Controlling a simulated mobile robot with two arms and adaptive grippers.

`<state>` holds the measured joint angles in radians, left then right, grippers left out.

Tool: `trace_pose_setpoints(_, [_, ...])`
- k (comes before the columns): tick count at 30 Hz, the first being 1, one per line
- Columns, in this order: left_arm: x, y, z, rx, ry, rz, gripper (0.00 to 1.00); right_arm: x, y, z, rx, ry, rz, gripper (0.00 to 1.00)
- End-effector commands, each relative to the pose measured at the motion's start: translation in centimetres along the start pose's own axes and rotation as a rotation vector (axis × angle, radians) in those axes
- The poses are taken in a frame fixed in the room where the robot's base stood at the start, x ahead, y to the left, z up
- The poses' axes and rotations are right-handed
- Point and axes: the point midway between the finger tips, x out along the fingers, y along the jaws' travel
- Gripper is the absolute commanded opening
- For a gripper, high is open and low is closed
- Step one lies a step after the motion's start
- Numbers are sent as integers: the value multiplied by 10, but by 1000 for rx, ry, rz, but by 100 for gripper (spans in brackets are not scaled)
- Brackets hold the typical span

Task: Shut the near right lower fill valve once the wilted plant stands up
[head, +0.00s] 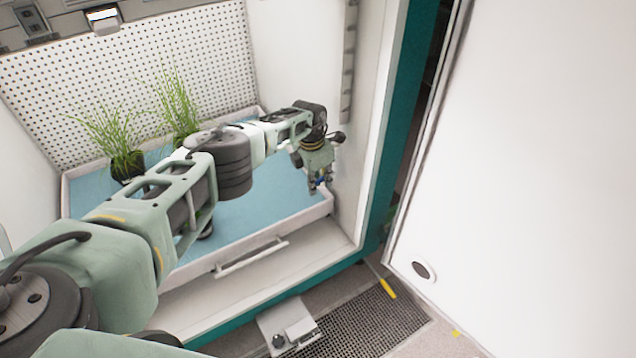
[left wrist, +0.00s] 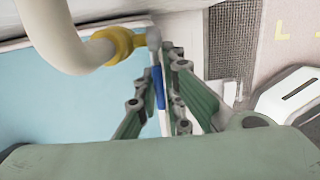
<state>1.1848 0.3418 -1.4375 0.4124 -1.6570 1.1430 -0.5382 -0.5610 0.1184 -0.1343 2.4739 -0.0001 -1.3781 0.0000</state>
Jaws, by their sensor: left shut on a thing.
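My left gripper (head: 320,186) is at the right end of the tray, low by the chamber's right wall. In the left wrist view its fingers (left wrist: 164,78) are closed around a blue valve handle (left wrist: 158,88). The handle's blue also shows as a small patch in the head view (head: 320,181). The handle sits by a yellow fitting (left wrist: 118,44) on a thick white pipe (left wrist: 68,30). Two grassy green plants, one at left (head: 108,128) and one farther back (head: 177,105), stand upright. Part of a dark pot (head: 206,231) shows below my arm; any plant in it is hidden.
The plants stand in a white-rimmed tray (head: 300,217) with a blue floor. A drawer-like handle (head: 250,257) is on its front. An open white door (head: 530,180) fills the right side.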

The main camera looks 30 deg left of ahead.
Motion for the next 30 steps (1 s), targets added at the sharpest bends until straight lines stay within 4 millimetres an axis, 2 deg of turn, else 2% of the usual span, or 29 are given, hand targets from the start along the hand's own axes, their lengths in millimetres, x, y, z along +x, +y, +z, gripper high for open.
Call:
trace_pose_setpoints(1, [-5, 5, 4, -11, -14, 10, 0, 0, 0, -1, 0, 2, 0, 0])
trace_pose_setpoints(8, [-5, 5, 4, -10, -15, 9, 0, 0, 0, -1, 0, 2, 0, 0])
trace_pose_setpoints(9, [-5, 5, 4, -10, -15, 9, 9, 0, 0, -1, 0, 2, 0, 0])
trace_pose_setpoints(15, [-4, 3, 3, -6, -12, 7, 26, 0, 0, -1, 0, 2, 0, 0])
trace_pose_setpoints(30, [-1, 1, 2, -1, -6, 3, 27, 0, 0, 0, 0, -2, -1, 0])
